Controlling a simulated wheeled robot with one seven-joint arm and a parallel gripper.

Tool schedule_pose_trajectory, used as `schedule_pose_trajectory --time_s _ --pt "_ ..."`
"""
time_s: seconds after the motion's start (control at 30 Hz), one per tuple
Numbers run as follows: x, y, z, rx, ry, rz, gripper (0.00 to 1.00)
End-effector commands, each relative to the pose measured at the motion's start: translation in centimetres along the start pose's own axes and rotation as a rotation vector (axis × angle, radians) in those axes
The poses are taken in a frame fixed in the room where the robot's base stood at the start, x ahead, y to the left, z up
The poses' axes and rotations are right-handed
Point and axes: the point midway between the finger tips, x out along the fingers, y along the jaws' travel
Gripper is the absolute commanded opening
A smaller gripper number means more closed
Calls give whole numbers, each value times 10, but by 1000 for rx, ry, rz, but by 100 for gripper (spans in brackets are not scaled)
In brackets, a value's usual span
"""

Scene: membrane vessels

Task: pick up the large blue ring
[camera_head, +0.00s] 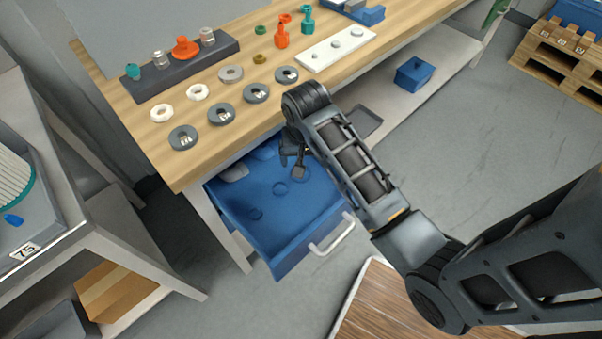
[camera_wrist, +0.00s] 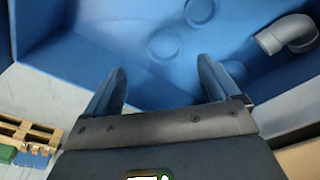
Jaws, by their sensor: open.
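The open blue drawer (camera_head: 300,246) under the bench holds round blue shapes of nearly its own colour. In the wrist view, one round blue ring-like piece (camera_wrist: 151,46) lies on the drawer floor ahead of my fingers, and a second (camera_wrist: 200,12) lies farther off. In the head view, round blue shapes show at the drawer's middle (camera_head: 256,214) and near my gripper (camera_head: 280,188). I cannot tell for sure which is the large ring. My gripper (camera_head: 291,169) is inside the drawer area, fingers apart, with nothing between them. It also shows in the wrist view (camera_wrist: 162,76).
A grey elbow pipe (camera_wrist: 288,36) lies in the drawer, close to its wall. The wooden bench (camera_head: 180,168) above carries several grey and white rings and a dark rack (camera_head: 180,66). The drawer's handle (camera_head: 332,236) sticks out at the front. A blue box (camera_head: 413,74) stands on the lower shelf.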

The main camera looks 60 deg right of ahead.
Motion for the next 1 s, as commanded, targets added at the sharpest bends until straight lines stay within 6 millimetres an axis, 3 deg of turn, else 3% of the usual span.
schedule_pose_trajectory --time_s 0.6,0.87,1.0 --pt "70 -8 -4 -1 -1 1 89" --pt "73 -8 -4 -2 1 -1 89" --pt "73 -8 -4 -2 1 -1 79"
